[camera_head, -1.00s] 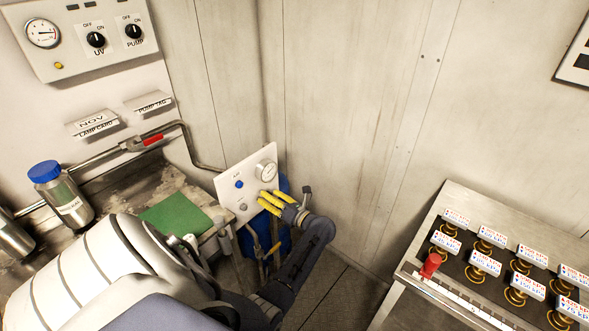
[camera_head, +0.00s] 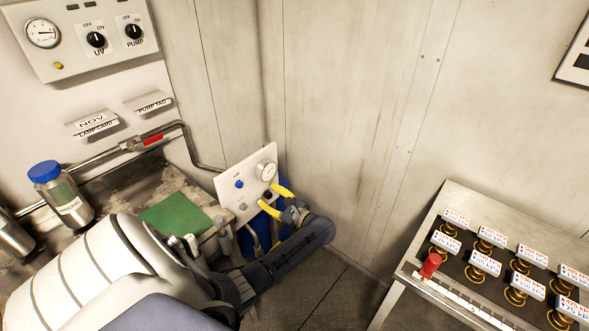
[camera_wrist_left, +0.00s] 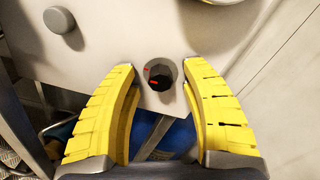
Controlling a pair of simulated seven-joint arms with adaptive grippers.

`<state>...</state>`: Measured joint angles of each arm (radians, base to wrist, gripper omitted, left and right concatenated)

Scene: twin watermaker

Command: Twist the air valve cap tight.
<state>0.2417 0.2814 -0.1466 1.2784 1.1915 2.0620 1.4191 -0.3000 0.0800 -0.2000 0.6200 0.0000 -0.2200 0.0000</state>
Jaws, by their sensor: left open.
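A pale panel (camera_head: 222,186) marked AIR carries a small dark knob (camera_head: 266,194), a gauge (camera_head: 267,171), a blue knob (camera_head: 239,184) and a grey knob (camera_head: 243,206). In the left wrist view the dark knob (camera_wrist_left: 161,75) is black with red marks. I cannot tell for sure which part is the air valve cap. My left gripper (camera_head: 276,199) is open, its yellow fingers spread either side of the black knob. In the left wrist view gaps show between the knob and both fingers (camera_wrist_left: 158,70). My right gripper is not in view.
A blue tank (camera_wrist_left: 175,135) stands below the panel. A bench with a green cloth (camera_head: 175,216) and a blue-capped bottle (camera_head: 65,190) is at left. A metal rack of labelled pieces (camera_head: 458,300) stands at right. The wall right of the panel is bare.

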